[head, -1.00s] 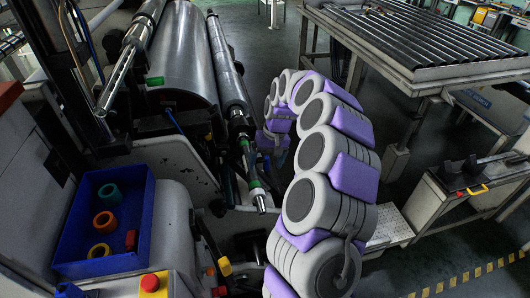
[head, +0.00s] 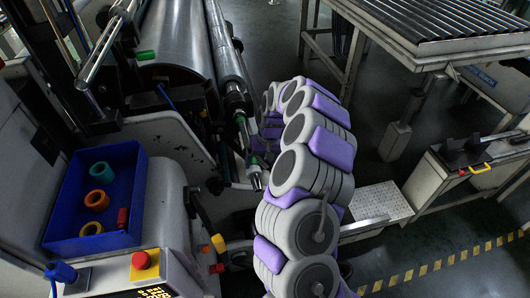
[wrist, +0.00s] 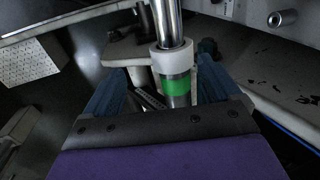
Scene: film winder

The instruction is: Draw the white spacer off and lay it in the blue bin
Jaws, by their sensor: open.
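In the wrist view, the white spacer (wrist: 174,62) sits around a metal shaft (wrist: 168,20), against a green band (wrist: 176,84). My gripper (wrist: 166,85) is open, with a blue finger on either side of the shaft near the spacer and band; whether a finger touches them cannot be told. In the head view, the shaft end (head: 255,181) and a green band show left of my arm; the spacer cannot be made out clearly and my gripper is mostly hidden. The blue bin (head: 130,215) stands at the left, holding teal, orange, yellow-orange and red pieces.
A large roller (head: 172,60) and a thin roller (head: 228,55) lie behind the shaft. A control box with a red button (head: 141,260) stands in front of the bin. A roller table (head: 440,30) is at the back right, a bench (head: 455,185) at the right.

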